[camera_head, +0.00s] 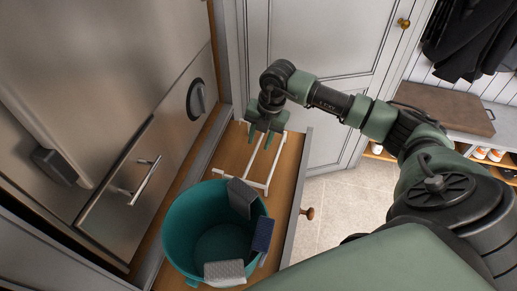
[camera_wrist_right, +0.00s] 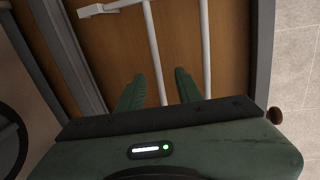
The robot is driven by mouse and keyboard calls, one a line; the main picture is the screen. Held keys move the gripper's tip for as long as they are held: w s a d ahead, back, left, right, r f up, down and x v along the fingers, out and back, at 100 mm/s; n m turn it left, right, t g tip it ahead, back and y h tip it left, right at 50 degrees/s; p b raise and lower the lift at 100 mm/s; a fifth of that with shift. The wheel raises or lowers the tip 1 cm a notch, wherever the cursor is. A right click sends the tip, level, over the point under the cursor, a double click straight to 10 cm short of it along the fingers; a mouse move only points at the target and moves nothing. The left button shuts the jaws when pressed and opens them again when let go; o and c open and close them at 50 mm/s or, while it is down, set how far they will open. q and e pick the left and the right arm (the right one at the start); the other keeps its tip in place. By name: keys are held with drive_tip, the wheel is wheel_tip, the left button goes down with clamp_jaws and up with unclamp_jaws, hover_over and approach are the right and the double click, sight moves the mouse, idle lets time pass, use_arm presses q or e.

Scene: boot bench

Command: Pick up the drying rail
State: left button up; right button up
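The drying rail (camera_head: 255,181) is a white frame of thin bars lying in an open wooden drawer, behind the teal bucket. My right gripper (camera_head: 262,133) is over the far part of the rail and hides some of it in the head view. In the right wrist view the two green fingers of my right gripper (camera_wrist_right: 160,82) are apart, with one white bar of the rail (camera_wrist_right: 153,50) showing between them. A second bar runs to the right of the fingers. I cannot tell whether the fingers touch the rail. My left gripper is not in view.
A teal bucket (camera_head: 178,222) with several grey and dark blocks on its rim stands in the near part of the drawer (camera_head: 291,204). A steel appliance front with a bar handle (camera_head: 141,182) stands left. A bench with a brown board (camera_head: 443,108) is at right; tiled floor lies clear.

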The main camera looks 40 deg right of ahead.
sight(255, 150)
drive_tip(key=f+b, duration=0.1)
drive_tip(key=a+f+b, duration=0.1)
drive_tip(key=f, duration=0.1)
drive_tip(key=f+b, duration=0.1)
drive_tip(key=f, duration=0.1)
drive_tip(key=shift+w+a+f+b, duration=0.15)
drive_tip(key=shift+w+f+b, duration=0.15)
drive_tip(key=shift+b, duration=0.1)
drive_tip(key=shift+r, duration=0.15)
clamp_jaws()
idle(0.9)
